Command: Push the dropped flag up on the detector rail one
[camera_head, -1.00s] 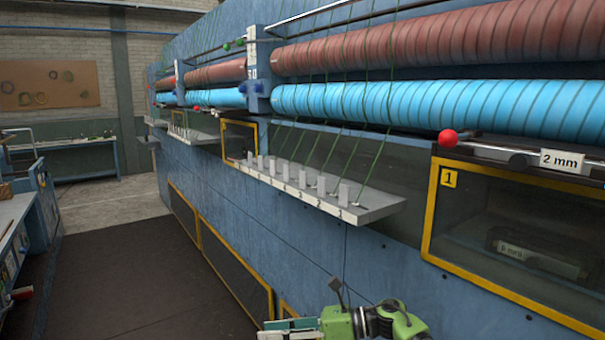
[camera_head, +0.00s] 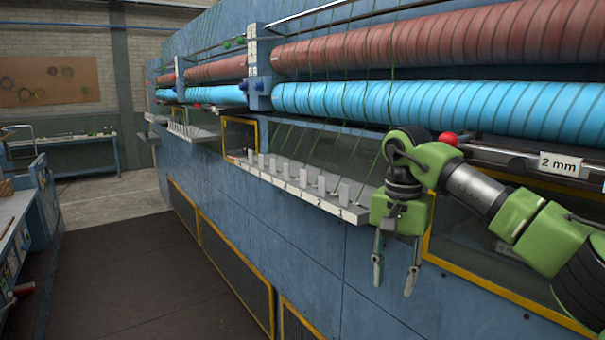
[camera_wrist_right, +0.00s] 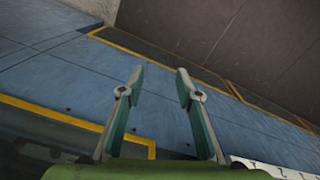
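The detector rail (camera_head: 300,192) is a pale shelf along the blue machine. I cannot make out a dropped flag for certain; the rail's near end lies close beside my right gripper and is small in view. My right gripper (camera_head: 393,288) points down, open and empty, to the right of the rail's near end. In the right wrist view its two fingers (camera_wrist_right: 160,70) are apart with nothing between them. A pale marked edge, likely the rail (camera_wrist_right: 272,170), shows at bottom right. My left gripper is not in view.
Blue rollers (camera_head: 400,104) and red rollers (camera_head: 420,42) run above the rail, with green yarns slanting down to it. A red ball knob (camera_head: 448,139) is behind my right arm. A yellow-framed window is at right. Dark floor (camera_head: 140,270) at left is clear.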

